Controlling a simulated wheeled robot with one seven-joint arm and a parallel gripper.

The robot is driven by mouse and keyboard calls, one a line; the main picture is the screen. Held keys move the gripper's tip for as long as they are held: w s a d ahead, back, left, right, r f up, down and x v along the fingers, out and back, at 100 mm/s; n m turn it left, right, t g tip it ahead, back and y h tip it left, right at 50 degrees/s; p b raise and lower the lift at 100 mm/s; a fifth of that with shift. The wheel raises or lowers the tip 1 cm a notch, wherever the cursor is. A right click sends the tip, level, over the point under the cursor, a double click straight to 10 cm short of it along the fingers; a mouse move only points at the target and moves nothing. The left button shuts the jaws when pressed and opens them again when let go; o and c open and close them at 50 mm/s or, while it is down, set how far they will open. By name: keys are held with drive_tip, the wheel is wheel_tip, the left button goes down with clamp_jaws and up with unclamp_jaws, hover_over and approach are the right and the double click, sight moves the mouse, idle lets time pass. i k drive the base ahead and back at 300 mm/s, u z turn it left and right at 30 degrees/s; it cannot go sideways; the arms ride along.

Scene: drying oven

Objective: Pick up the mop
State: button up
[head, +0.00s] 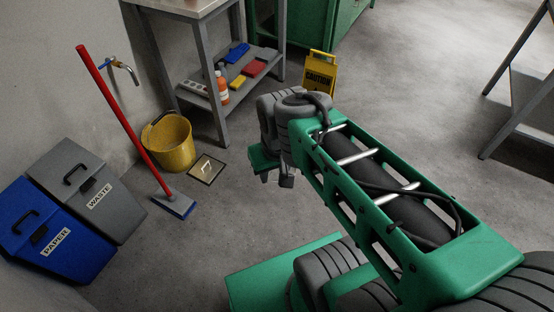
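The mop stands tilted at the left of the head view, with a long red handle (120,110) leaning toward the wall. Its blue and grey head (174,206) rests on the floor. My gripper (275,180) is right of the mop, in front of the grey shelf table, and is apart from the mop. Two dark fingers point down with a gap between them, and nothing shows between them. The rest of my gripper is partly hidden by my arm.
A yellow bucket (168,146) stands right behind the mop beside a floor drain (206,169). Grey waste (80,180) and blue paper (50,235) bins stand left. A wall tap (122,70) is near the handle. A shelf table (205,50) and yellow caution sign (319,76) stand behind.

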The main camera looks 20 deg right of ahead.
sight(181, 205)
drive_tip(key=z, duration=0.5)
drive_tip(key=i, duration=1.75)
drive_tip(key=u, duration=4.5)
